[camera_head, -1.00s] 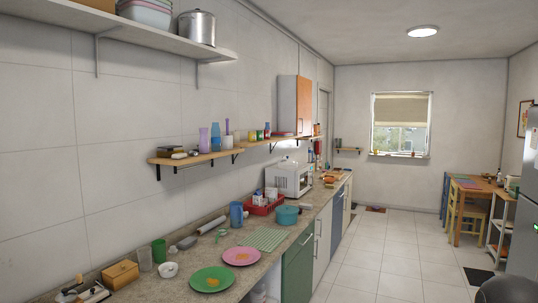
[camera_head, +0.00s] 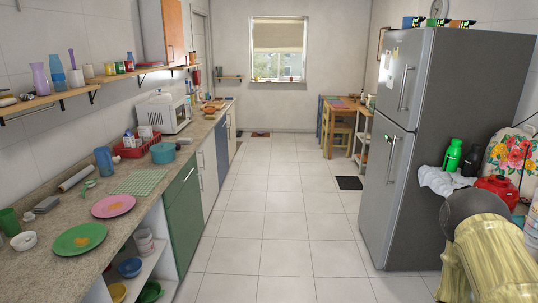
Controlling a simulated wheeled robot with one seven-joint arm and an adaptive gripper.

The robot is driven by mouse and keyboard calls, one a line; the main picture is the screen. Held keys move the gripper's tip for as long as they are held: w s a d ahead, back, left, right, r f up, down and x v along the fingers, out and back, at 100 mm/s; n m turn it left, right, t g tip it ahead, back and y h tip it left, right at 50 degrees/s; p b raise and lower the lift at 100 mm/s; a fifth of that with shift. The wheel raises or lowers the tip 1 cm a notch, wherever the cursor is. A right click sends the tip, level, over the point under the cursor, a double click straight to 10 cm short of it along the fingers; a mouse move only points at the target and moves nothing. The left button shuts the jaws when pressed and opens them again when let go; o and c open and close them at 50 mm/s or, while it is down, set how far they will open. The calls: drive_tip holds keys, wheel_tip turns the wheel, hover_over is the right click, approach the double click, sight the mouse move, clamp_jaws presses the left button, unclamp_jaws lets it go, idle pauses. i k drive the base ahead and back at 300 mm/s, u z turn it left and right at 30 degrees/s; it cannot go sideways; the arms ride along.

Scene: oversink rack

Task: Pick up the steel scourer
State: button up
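I cannot make out a steel scourer for certain in the head view. A small grey block (camera_head: 46,204) lies on the counter at the left, near a white bowl (camera_head: 24,240); it is too small to tell what it is. Small dark and pale items (camera_head: 6,101) sit at the left end of the wooden wall shelf, also unclear. My gripper is not in view. A grey and yellowish rounded form at the lower right seems to be part of my arm.
The stone counter (camera_head: 75,198) runs along the left wall, with a green plate (camera_head: 80,239), pink plate (camera_head: 113,206), blue cup (camera_head: 104,161) and red rack (camera_head: 136,148). A grey fridge (camera_head: 420,150) stands at right. The tiled floor (camera_head: 278,215) between is clear.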

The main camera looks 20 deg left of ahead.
sight(25, 96)
drive_tip(key=i, duration=3.8)
drive_tip(key=u, duration=3.4)
